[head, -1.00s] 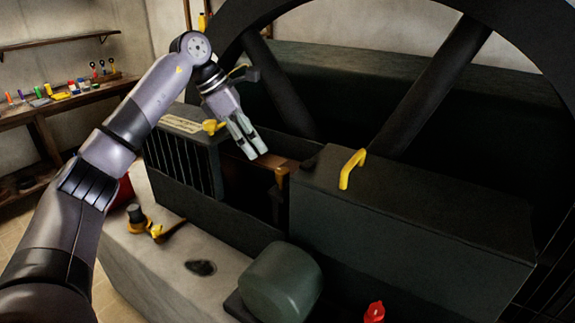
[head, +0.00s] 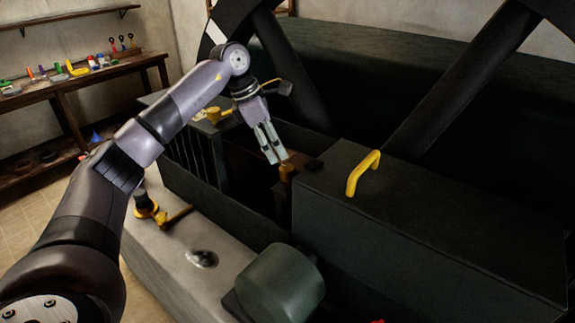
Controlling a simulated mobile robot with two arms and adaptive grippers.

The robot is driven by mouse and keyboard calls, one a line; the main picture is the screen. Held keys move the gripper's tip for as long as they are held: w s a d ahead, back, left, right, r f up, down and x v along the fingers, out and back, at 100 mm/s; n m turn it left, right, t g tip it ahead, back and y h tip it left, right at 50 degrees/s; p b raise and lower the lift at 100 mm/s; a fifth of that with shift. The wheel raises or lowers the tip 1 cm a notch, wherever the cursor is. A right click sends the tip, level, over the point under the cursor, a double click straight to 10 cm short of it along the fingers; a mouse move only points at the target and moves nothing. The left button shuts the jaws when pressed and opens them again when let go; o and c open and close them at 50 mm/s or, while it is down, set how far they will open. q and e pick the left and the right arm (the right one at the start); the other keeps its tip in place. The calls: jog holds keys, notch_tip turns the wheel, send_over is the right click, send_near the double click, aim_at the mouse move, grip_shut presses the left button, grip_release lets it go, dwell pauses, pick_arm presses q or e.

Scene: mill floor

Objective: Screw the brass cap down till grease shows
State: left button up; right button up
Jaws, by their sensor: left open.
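A small brass cap (head: 287,172) stands in the gap of the dark machine housing, at the near end of a brown part. My left gripper (head: 274,158) reaches down over this gap, with its two pale fingers open. The fingertips are just above and left of the cap in the picture. I cannot tell whether they touch it. No grease can be made out around the cap at this size. My right gripper is not in view.
A dark box cover with a yellow handle (head: 363,173) stands right of the gap. Thick dark wheel spokes (head: 290,70) rise behind. A yellow-and-black fitting with a lever (head: 160,213) sits on the pale plinth. A rounded green housing (head: 280,285) is in front. A tool bench (head: 70,83) stands far left.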

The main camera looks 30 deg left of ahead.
aim_at(287, 168)
pick_arm(q)
jog(key=p+x, duration=0.1)
jog(key=x, duration=0.6)
jog(key=shift+f+p, duration=0.15)
jog(key=shift+p, duration=0.2)
jog(key=shift+w+d+f, duration=0.15)
jog(key=shift+f, duration=0.3)
jog(key=c, duration=1.2)
jog(key=shift+o, duration=0.2)
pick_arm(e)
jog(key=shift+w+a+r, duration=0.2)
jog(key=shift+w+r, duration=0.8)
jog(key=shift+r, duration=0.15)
